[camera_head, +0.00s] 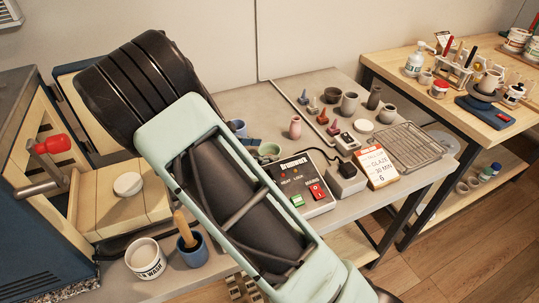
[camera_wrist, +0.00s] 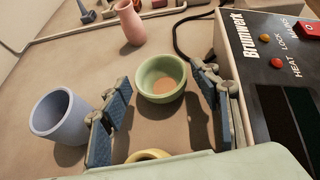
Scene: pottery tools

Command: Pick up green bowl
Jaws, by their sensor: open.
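The green bowl (camera_wrist: 150,92) stands upright on the grey table, with an orange-brown patch inside its bottom. In the wrist view it lies ahead of my gripper (camera_wrist: 158,115), roughly between the two open fingers, with nothing held. In the head view the green bowl (camera_head: 268,151) is partly hidden behind my arm.
A blue-grey cup (camera_wrist: 62,118) stands left of the left finger, a pink vase (camera_wrist: 130,22) beyond the bowl. A Brumwerk control box (camera_wrist: 275,75) is close on the right. A yellow rim (camera_wrist: 148,156) shows at the bottom. A black cable (camera_wrist: 181,40) runs behind the bowl.

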